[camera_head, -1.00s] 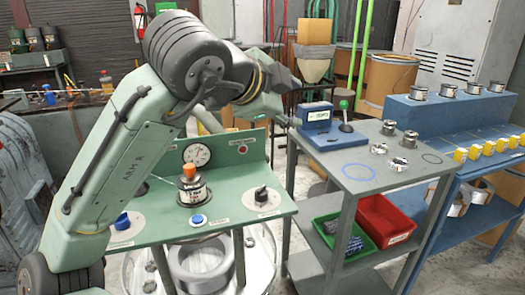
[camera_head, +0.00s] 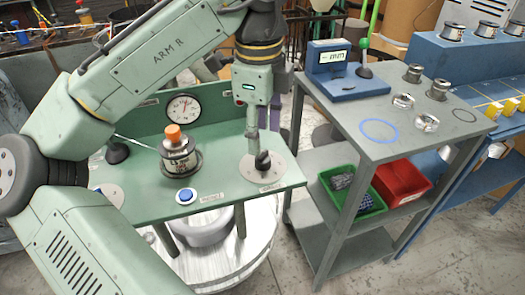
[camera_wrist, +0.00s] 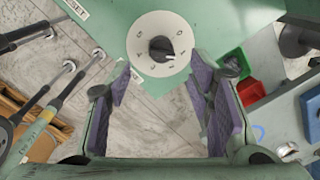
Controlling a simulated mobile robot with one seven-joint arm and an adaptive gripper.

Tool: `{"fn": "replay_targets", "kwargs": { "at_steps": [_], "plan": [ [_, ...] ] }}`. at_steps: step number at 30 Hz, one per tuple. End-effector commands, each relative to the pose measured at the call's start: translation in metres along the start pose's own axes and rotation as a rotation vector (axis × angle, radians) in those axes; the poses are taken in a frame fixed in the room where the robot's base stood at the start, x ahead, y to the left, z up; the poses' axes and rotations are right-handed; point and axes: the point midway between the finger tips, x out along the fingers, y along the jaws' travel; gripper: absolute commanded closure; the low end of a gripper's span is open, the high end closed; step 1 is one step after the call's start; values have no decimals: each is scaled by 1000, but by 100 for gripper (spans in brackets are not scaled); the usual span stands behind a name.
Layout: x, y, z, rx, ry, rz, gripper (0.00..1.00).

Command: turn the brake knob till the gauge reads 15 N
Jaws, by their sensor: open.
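The brake knob (camera_head: 263,160) is a black knob on a pale round scale plate, at the right end of the green bench. In the wrist view the knob (camera_wrist: 161,49) has a white pointer mark, aimed toward the lower right. The round white gauge (camera_head: 184,108) stands on the bench's back panel; its reading is too small to tell. My gripper (camera_head: 272,132) is above the knob, with fingers pointing down. In the wrist view my gripper (camera_wrist: 163,82) has its purple-padded fingers wide apart and empty; the knob shows beyond the fingertips, apart from them.
A spool with an orange cap (camera_head: 178,155) and a blue button (camera_head: 185,195) are on the green bench (camera_head: 225,193). The grey cart (camera_head: 400,147) stands to the right, with a blue display device (camera_head: 345,85) on it and red and green bins below.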

Motion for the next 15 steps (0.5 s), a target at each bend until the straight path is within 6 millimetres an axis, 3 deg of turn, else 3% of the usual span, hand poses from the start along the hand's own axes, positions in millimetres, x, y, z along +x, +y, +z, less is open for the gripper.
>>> {"fn": "replay_targets", "kwargs": {
  "at_steps": [6,15],
  "plan": [
    [41,0,-1,1,4,-1,53],
    [63,-1,-1,-1,1,-3,53]
  ]
}}
